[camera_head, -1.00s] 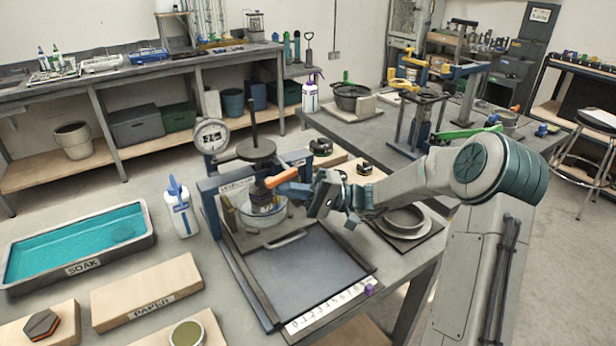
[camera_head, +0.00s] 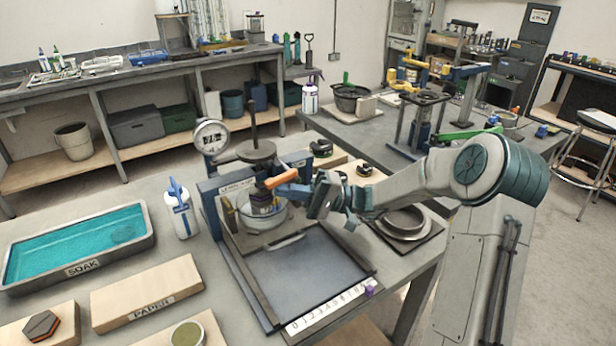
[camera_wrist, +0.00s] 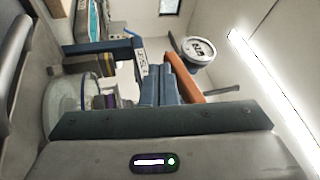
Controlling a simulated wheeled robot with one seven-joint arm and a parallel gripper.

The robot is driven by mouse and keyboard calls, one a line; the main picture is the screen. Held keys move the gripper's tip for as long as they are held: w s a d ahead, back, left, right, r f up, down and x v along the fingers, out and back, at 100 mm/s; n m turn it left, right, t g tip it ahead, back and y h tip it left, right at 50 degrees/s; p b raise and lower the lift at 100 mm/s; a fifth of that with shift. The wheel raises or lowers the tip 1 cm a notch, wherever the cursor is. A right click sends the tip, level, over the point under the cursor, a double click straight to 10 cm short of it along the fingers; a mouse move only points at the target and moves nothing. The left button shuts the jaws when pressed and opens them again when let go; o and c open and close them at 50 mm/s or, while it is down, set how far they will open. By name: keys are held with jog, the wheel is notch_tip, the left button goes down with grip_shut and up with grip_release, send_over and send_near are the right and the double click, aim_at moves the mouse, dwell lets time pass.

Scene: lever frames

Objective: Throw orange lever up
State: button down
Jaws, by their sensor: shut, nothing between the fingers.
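The orange lever (camera_head: 281,179) is on the press with the dial gauge. In the head view it slants, its right end a little higher than its left. My gripper (camera_head: 308,190) is shut and empty just right of the lever's free end. In the wrist view the closed fingers (camera_wrist: 160,74) stand in front of the orange lever (camera_wrist: 186,82) and hide part of it. The lever runs along their right side. I cannot tell whether fingers and lever touch.
The press's blue frame (camera_head: 209,200) and dial gauge (camera_head: 211,137) stand left of my gripper. A clear bowl (camera_head: 262,222) sits under the lever. A round pan (camera_head: 404,222) lies to the right. A spray bottle (camera_head: 181,211) and teal soak tray (camera_head: 147,243) are farther left.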

jog(key=b+v, duration=0.1)
jog(key=v, duration=1.1)
jog(key=shift+r, duration=0.1)
